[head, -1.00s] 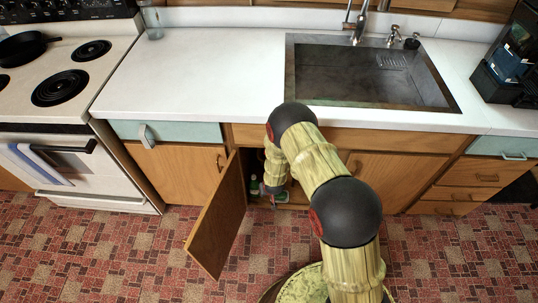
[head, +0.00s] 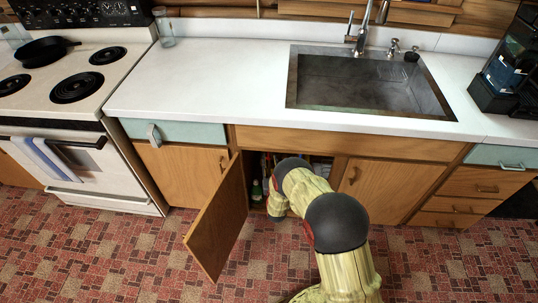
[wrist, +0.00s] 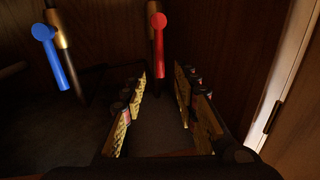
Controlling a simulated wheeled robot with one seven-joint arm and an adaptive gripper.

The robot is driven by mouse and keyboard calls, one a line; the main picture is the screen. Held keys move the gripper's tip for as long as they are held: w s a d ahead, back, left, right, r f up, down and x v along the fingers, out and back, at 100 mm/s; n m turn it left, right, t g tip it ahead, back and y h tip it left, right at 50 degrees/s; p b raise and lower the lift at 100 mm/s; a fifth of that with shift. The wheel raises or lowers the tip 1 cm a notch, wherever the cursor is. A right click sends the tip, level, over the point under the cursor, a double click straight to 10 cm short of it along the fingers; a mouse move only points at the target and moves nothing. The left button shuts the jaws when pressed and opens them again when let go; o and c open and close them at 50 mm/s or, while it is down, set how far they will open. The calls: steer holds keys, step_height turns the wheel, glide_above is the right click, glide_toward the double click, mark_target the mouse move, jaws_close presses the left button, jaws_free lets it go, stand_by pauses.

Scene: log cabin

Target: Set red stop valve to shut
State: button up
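The red stop valve (wrist: 158,42) shows in the wrist view as a red lever hanging down from a round red hub on a vertical pipe with a brass-coloured section. My gripper (wrist: 160,80) is open, its two yellow-lined fingers spread below the red lever in the picture, with nothing visible between them. The lever appears beyond the fingertips, between their lines. In the head view my arm reaches into the open cabinet under the sink, and the gripper and valve are hidden there.
A blue lever (wrist: 56,58) on a second pipe is at the left in the wrist view. A pale cabinet edge (wrist: 288,75) runs close on the right. The open cabinet door (head: 217,218) stands left of my arm. A green bottle (head: 257,190) stands just inside the cabinet.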

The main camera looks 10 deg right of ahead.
mark_target(268, 153)
steer(key=shift+w+d+b, duration=0.2)
steer(key=shift+w+b, duration=0.25)
steer(key=shift+w, duration=0.9)
steer(key=shift+w+d+b, duration=0.15)
steer(key=shift+w+b, duration=0.25)
steer(key=shift+w, duration=0.9)
steer(key=c, duration=0.3)
steer(key=c, duration=0.4)
jaws_close()
